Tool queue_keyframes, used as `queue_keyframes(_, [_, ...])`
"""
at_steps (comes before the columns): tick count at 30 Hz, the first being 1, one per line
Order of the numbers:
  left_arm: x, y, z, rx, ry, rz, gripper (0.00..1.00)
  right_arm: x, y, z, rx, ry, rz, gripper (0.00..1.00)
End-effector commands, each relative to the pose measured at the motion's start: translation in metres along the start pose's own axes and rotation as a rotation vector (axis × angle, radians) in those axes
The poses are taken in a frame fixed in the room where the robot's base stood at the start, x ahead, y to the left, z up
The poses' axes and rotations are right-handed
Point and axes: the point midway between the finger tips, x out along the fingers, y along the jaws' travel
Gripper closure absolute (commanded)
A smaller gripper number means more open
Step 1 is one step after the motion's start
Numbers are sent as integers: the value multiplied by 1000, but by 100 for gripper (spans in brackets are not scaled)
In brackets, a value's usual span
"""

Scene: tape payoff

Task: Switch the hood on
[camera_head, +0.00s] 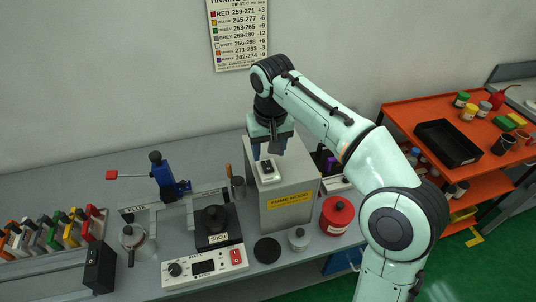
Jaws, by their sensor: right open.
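The fume hood is a grey box (285,217) with a yellow label (290,200) on its front, standing on the bench. A small switch (267,168), a pale plate with dark parts, sits on the hood's top face. I cannot tell its position at this size. My right gripper (268,151) is open and points down just above and behind the switch. Its fingers appear apart from the switch, with nothing between them. My left gripper is out of view.
A control unit (205,267) with a red switch (236,257) stands left of the hood. A red canister (337,214) and a small pale pot (298,238) are near its front right. A blue press (165,178) stands at left. An orange cart (402,110) is at right.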

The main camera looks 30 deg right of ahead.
Motion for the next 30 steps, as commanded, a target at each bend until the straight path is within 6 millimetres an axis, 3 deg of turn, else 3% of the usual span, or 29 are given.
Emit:
queue_keyframes(1, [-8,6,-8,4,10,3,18,-19,-1,-3,0,10,-3,47])
queue_keyframes(3, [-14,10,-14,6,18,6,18,-36,-1,-4,0,10,-3,47])
queue_keyframes(9, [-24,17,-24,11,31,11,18,-73,-1,-2,0,6,-2,47])
queue_keyframes(16, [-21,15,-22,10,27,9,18,-88,0,0,-1,2,-1,47])
queue_keyframes(30, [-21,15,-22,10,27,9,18,-90,0,0,0,1,0,47])
